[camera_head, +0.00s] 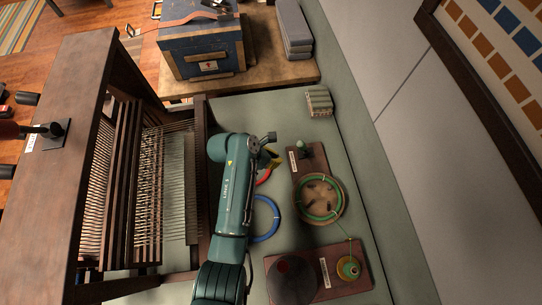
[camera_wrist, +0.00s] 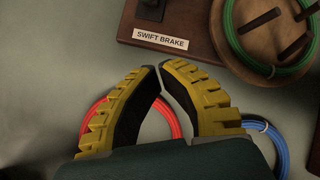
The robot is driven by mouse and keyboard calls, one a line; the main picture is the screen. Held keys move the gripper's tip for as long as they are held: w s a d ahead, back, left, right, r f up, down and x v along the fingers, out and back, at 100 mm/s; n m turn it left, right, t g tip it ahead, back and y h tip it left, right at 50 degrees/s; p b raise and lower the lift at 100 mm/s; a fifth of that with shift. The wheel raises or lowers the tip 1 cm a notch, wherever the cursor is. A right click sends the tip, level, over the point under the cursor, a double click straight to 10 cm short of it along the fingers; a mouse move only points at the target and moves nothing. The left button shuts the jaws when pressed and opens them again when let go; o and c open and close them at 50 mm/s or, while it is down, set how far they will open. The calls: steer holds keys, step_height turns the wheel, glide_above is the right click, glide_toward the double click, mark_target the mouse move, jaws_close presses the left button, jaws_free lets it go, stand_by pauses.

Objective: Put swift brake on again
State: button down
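The swift brake (camera_head: 303,147) is a small dark upright part on a brown wooden board (camera_head: 318,160). In the wrist view, only its dark base (camera_wrist: 152,9) shows at the top edge, above a "SWIFT BRAKE" label (camera_wrist: 160,39). Its lever position cannot be told. The round swift (camera_head: 322,183) sits on the same board with green yarn (camera_head: 305,208) around its pegs. My gripper (camera_head: 271,160) is left of the brake. In the wrist view its yellow fingers (camera_wrist: 159,72) come together at their tips, with nothing held between them, below the label.
A red yarn ring (camera_head: 263,178) lies under my gripper, and a blue ring (camera_head: 276,221) lies left of the swift. Another board (camera_head: 326,274) with a dark disc and green-yellow cone stands in front.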

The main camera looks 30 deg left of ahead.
mark_target(303, 147)
steer(key=b+x, duration=0.1)
steer(key=x, duration=0.3)
steer(key=shift+w+f, duration=0.1)
steer(key=w, duration=0.1)
steer(key=w+r, duration=0.1)
steer(key=w+d, duration=0.1)
steer(key=shift+w+r, duration=0.2)
steer(key=shift+r, duration=0.1)
steer(key=shift+w, duration=0.1)
steer(key=shift+w+d+r+p, duration=0.2)
steer(key=shift+d+r+p, duration=0.05)
steer(key=shift+r+p, duration=0.15)
steer(key=shift+w+d+r+p, duration=0.25)
steer(key=shift+r+p, duration=0.15)
steer(key=shift+r, duration=0.05)
steer(key=shift+w+d+r+p, duration=0.3)
steer(key=shift+r+p, duration=0.1)
steer(key=shift+p, duration=0.05)
steer(key=shift+w+d+r+p, duration=0.3)
steer(key=shift+w+d+p, duration=0.1)
steer(key=shift+w+d, duration=0.2)
steer(key=shift+w+d+r, duration=0.15)
steer(key=shift+w+d, duration=0.6)
steer(key=shift+d, duration=0.1)
steer(key=shift+r, duration=0.1)
